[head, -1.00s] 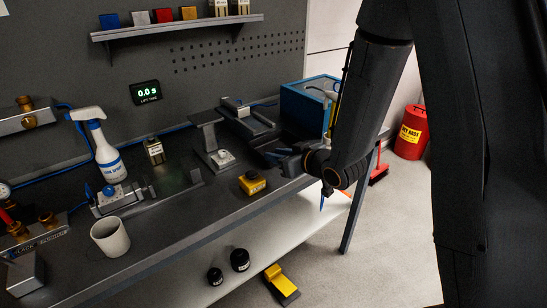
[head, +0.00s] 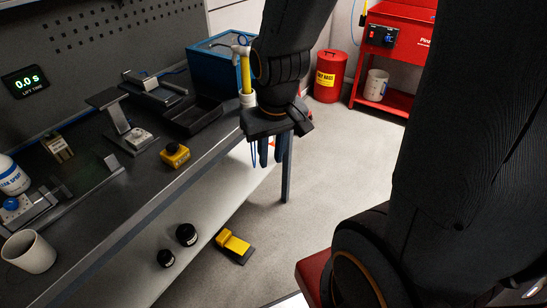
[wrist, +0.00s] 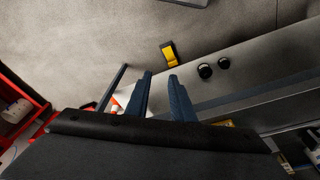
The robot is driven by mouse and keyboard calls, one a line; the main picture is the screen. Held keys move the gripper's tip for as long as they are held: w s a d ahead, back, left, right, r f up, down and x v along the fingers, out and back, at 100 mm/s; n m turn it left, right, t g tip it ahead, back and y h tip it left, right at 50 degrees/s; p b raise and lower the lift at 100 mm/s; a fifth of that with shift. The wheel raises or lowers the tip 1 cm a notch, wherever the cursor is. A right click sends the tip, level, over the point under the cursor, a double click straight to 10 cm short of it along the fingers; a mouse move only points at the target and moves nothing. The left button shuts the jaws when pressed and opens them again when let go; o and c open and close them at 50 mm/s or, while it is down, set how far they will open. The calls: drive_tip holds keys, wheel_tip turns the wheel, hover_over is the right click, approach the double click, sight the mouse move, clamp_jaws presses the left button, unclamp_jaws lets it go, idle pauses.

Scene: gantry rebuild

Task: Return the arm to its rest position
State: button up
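My arm comes down from the top of the head view, dark and jointed. My gripper (head: 264,162) hangs with its blue fingers pointing down, in front of the bench's right end near the blue leg. In the wrist view my gripper (wrist: 160,76) shows two blue fingers apart, with a gap and nothing held between them. The gripper is open and empty. Part of the arm hides the blue box's right side.
The bench (head: 130,195) holds a yellow button box (head: 175,155), a white mug (head: 28,252) and a blue box (head: 217,68). A yellow pedal (head: 233,243) lies on the floor. A red bin (head: 329,76) and red cart (head: 395,50) stand behind. Open floor lies right of the bench.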

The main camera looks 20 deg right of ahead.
drive_tip(key=shift+s+r+g, duration=0.2)
drive_tip(key=shift+s+g, duration=0.1)
drive_tip(key=shift+s, duration=0.6)
drive_tip(key=shift+f, duration=0.1)
